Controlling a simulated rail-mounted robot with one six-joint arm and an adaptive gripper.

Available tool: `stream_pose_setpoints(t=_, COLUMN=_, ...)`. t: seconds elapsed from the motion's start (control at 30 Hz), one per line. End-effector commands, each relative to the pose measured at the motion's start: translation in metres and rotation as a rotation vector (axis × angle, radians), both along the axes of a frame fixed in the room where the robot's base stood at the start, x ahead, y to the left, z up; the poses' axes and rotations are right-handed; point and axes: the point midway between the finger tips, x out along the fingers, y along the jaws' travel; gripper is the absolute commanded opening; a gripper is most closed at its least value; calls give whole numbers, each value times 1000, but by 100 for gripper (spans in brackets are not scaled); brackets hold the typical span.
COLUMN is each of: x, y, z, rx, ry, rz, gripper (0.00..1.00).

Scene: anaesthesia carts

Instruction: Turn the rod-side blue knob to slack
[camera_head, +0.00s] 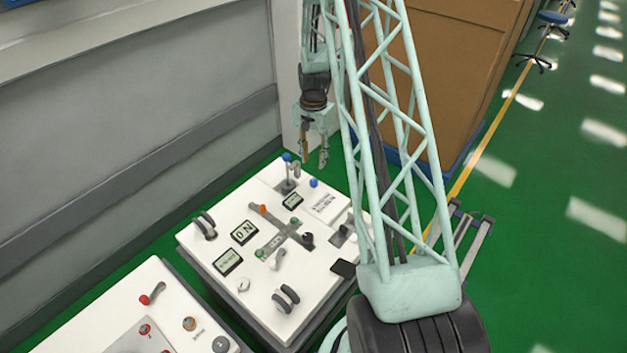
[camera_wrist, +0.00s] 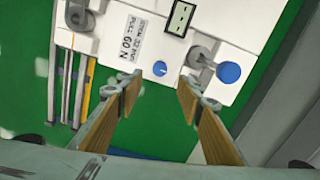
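A small round blue knob (camera_wrist: 159,69) with a white mark sits flat on the white panel, near its edge, in the wrist view. In the head view this knob (camera_head: 314,182) is near the panel's far end. Beside it, a grey rod lever (camera_wrist: 201,57) carries a larger blue ball (camera_wrist: 229,72), also visible in the head view (camera_head: 287,157). My gripper (camera_wrist: 160,84) is open and empty, its wood-coloured fingers apart. In the wrist view the flat knob shows between and beyond the fingertips. In the head view my gripper (camera_head: 313,164) hangs above the far end of the panel, clear of both.
The white cart (camera_head: 232,209) holds levers, black handles, small displays and a cross-shaped slot. A second white cart (camera_head: 110,318) stands at lower left. A grey wall (camera_head: 130,100) runs along the left. A brown box (camera_head: 450,60) stands behind my arm. Green floor is open at right.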

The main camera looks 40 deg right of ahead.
Motion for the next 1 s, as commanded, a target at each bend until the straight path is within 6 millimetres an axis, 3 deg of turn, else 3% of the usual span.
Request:
stream_pose_setpoints(t=0.7, x=0, y=0, z=-88, rx=0, ry=0, rz=0, gripper=34)
stream_pose_setpoints(t=1.0, x=0, y=0, z=-109, rx=0, ry=0, rz=0, gripper=34)
